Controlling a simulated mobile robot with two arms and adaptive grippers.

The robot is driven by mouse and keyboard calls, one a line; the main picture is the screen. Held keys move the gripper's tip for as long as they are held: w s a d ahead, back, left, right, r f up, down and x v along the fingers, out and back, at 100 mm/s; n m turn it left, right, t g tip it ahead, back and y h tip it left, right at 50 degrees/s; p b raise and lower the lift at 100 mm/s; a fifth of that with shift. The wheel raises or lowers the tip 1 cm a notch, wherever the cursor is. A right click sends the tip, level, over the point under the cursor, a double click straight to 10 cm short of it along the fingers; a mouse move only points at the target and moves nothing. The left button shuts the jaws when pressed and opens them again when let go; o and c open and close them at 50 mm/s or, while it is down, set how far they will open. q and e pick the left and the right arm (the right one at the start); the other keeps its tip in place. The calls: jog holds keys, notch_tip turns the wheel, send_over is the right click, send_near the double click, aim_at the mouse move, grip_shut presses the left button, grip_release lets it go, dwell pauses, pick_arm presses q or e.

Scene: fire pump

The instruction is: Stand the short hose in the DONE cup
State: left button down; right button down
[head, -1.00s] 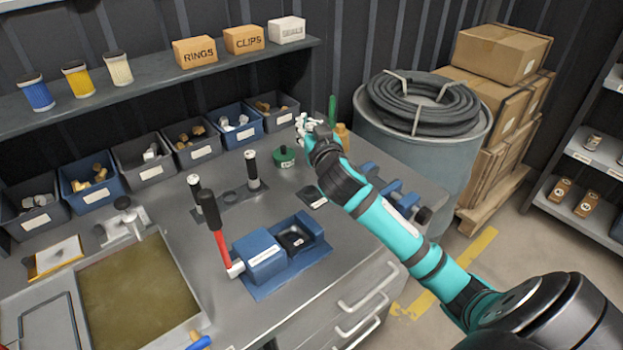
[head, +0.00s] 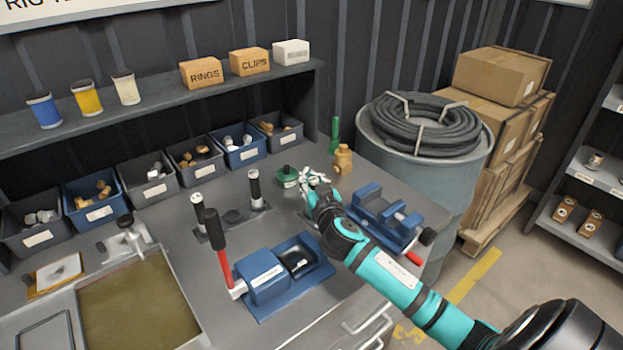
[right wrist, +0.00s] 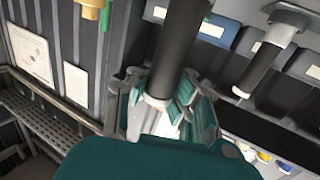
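A green round cup (head: 288,180) with a white label stands on the bench. The label is too small to read. A short dark piece shows at its top; I cannot tell whether it is a hose. Two black hoses with pale ends stand in a dark rack, one at its right end (head: 255,187) and one at its left end (head: 197,211). My right gripper (head: 314,180) is just right of the green cup, its fingers apart, with no hose visible in it. My left gripper is out of view.
A brass fitting (head: 342,160) and a green bottle (head: 335,135) stand behind my right gripper. Blue fixtures stand on the bench front (head: 262,278) and right (head: 370,205). A red lever (head: 222,268) rises near the rack. Several bins line the back.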

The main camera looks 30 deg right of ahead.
jog(key=c, duration=1.4)
grip_release()
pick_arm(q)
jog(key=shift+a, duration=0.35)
pick_arm(e)
jog(key=shift+o, duration=0.2)
